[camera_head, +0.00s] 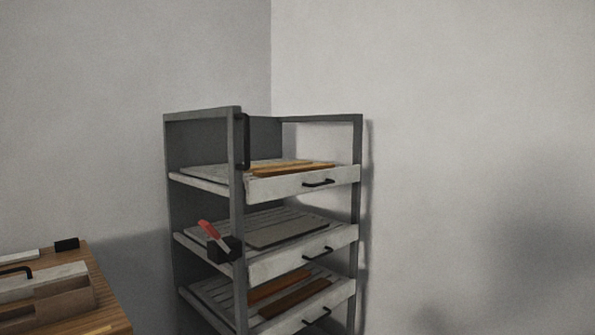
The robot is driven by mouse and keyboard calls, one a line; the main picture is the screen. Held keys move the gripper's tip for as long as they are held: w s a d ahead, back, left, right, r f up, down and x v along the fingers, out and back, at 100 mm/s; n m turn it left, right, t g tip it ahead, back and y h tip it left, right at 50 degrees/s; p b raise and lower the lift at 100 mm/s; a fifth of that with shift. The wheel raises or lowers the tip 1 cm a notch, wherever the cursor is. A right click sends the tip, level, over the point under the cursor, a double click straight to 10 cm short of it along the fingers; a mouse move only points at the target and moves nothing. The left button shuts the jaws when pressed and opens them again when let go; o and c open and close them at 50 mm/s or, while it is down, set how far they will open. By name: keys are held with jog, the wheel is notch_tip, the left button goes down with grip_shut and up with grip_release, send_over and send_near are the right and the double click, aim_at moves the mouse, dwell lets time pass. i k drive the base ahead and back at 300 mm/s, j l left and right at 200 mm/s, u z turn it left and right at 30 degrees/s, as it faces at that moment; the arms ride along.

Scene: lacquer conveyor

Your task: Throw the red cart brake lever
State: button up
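The red brake lever (210,231) sits on the left side of the grey cart (237,190), near the front post at the level of the middle shelf. It is tilted, with its upper end leaning up and to the left. Its lower end meets a black block (224,249) on the cart. Nothing touches the lever. My gripper and arm are not in view.
The cart's trays hold flat wooden and grey boards and have black handles (318,183). A tall black handle (244,141) is on the front post. A wooden table (110,311) with boxes stands at lower left. Walls stand behind; the right side looks clear.

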aim_at(232, 255)
jog(key=i+j+z, duration=0.65)
jog(key=z, duration=0.2)
jog(key=j, duration=0.1)
